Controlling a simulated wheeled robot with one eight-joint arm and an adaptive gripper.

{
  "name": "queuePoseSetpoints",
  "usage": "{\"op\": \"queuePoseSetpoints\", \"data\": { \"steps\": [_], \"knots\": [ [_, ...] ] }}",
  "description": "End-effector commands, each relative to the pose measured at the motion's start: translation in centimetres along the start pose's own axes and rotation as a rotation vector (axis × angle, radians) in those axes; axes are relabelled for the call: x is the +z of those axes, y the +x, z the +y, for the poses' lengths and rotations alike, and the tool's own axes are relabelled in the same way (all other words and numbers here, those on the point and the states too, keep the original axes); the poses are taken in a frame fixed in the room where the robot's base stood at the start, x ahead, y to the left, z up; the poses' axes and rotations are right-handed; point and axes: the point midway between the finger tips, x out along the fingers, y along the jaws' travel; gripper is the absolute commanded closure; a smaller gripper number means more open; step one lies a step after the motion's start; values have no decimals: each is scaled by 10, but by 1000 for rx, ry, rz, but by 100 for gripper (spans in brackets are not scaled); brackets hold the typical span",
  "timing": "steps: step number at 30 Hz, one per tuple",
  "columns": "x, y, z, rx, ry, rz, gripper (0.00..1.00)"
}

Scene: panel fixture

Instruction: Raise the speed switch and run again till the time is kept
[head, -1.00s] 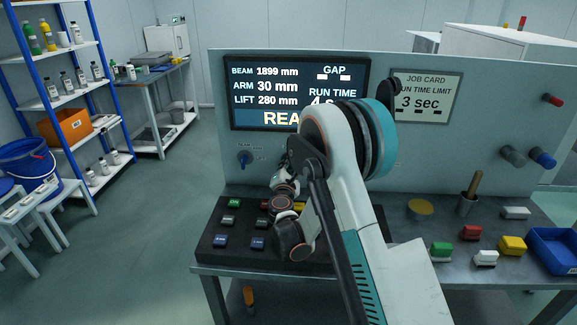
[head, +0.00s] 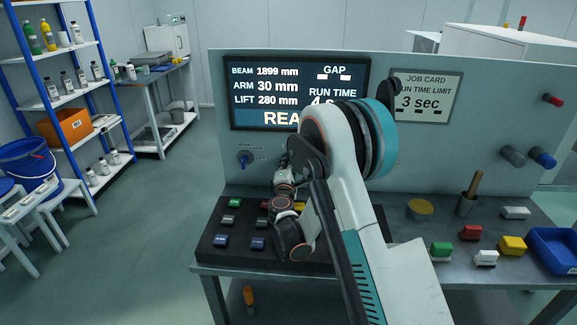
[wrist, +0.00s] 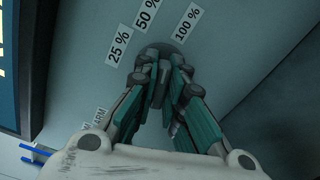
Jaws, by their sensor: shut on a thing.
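In the wrist view my gripper (wrist: 160,78) is shut on the grip of the speed switch (wrist: 172,50), a dark round knob on the grey panel. Labels 25 %, 50 % and 100 % stand around it; which one it points at I cannot tell. In the head view my arm hides the switch and the gripper's fingers. The screen (head: 265,110) reads beam 1899 mm, arm 30 mm, lift 280 mm, gap dashes, run time 4 s; my arm covers part of its bottom word, "REA". The job card (head: 424,97) reads run time limit 3 sec.
A blue selector knob (head: 245,158) sits below the screen. A black button box (head: 222,257) with coloured buttons lies under my arm.

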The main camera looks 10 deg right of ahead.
Motion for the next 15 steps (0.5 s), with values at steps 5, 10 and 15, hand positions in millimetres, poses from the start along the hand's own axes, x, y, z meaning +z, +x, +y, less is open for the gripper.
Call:
{"op": "queuePoseSetpoints", "data": {
  "steps": [5, 10, 15],
  "knots": [
    [1, -1, -2, -1, 127, -2, 100],
    [1, -1, -2, -1, 215, -3, 100],
    [1, -1, -2, -1, 269, -3, 100]
  ]
}}
